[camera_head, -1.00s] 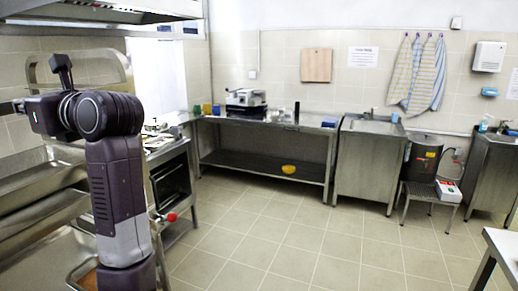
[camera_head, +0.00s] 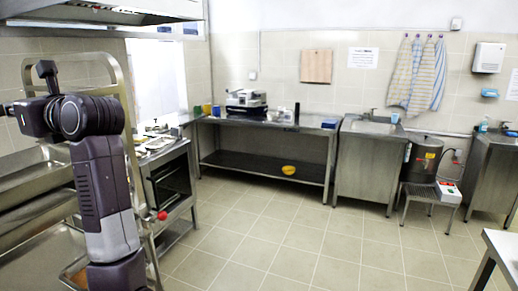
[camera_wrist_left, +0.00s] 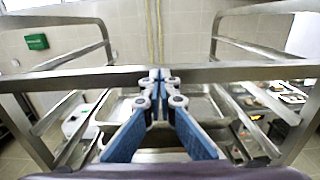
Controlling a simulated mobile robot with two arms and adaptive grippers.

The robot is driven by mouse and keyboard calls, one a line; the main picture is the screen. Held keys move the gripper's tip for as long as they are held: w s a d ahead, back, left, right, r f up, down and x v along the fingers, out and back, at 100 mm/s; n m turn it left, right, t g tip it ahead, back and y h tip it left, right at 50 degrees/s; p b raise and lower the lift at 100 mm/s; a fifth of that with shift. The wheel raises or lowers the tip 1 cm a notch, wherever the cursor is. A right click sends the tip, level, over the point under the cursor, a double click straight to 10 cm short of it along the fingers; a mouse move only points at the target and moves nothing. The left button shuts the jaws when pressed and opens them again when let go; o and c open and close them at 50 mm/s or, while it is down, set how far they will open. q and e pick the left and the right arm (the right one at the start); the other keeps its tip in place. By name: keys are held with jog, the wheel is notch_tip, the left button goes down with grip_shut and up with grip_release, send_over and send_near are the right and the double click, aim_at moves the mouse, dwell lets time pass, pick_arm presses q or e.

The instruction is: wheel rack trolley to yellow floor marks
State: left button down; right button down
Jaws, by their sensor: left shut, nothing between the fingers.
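The rack trolley (camera_head: 124,90) is a tall steel frame with wide shallow trays at the left of the head view. My left arm stands in front of it and hides part of it. My left gripper is at the left edge of the head view, near the rack's upper part. In the left wrist view the gripper (camera_wrist_left: 162,78) is shut and empty, with its fingertips at the rack's crossbar (camera_wrist_left: 240,72). Whether they touch the bar I cannot tell. My right gripper is not in view. No yellow floor marks show.
An oven (camera_head: 172,185) stands just right of the rack. A steel table (camera_head: 262,128) and a sink unit (camera_head: 362,165) line the back wall. A low stool (camera_head: 428,192) and a table corner (camera_head: 500,245) are at right. The tiled floor between is clear.

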pick_arm(q)
jog(key=x, duration=0.5)
jog(key=shift+p, duration=0.4)
jog(key=p+x, duration=0.1)
jog(key=x, duration=0.6)
jog(key=shift+p, duration=0.4)
